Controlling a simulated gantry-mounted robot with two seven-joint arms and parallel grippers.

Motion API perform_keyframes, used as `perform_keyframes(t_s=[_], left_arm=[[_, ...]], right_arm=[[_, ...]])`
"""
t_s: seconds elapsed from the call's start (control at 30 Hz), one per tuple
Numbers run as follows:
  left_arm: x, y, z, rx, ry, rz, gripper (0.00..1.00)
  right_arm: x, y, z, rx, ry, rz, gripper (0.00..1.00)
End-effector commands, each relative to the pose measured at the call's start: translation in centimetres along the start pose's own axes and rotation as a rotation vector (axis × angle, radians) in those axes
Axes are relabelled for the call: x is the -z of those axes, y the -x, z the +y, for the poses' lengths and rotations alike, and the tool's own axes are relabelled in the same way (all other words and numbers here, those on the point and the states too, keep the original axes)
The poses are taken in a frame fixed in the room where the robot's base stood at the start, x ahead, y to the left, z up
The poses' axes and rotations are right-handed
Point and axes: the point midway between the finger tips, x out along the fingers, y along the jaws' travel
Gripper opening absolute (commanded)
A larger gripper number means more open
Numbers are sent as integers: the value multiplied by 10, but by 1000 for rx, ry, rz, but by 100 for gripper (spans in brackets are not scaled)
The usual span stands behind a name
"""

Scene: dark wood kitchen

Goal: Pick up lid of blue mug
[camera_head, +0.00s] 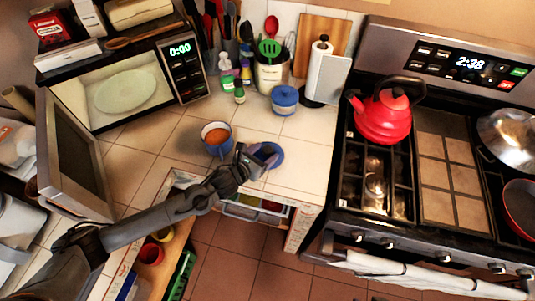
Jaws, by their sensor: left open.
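The blue mug (217,147) stands upright on the tiled counter, uncovered, with an orange-brown content showing inside. A round blue lid (276,152) lies on the counter to the right of the mug, partly hidden by my gripper. My left gripper (265,159) is open, with its fingers over or beside the lid; I cannot tell whether they touch it. My right gripper is not in view.
A blue lidded jar (285,101) and a utensil crock (271,75) stand behind. The open microwave (125,88) is at left, with its door (72,155) jutting forward. The stove with a red kettle (384,117) is at right. An open drawer (255,212) lies below the counter edge.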

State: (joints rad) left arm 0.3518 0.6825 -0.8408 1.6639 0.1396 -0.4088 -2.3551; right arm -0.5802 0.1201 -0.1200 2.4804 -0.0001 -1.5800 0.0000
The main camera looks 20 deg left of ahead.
Motion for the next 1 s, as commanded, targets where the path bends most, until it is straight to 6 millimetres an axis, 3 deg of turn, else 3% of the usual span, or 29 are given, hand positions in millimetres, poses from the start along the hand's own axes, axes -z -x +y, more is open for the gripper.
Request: perform_keyframes(t_s=[0.1, 0.5, 0.77, 1.0], left_arm=[[0, 0, 0, 0, 0, 0, 67], [0, 0, 0, 0, 0, 0, 8], [-1, 1, 0, 0, 0, 0, 8], [-14, 5, 0, 1, -1, -2, 8]], right_arm=[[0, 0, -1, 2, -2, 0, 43], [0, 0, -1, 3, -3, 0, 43], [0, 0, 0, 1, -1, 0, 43], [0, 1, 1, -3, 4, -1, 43]])
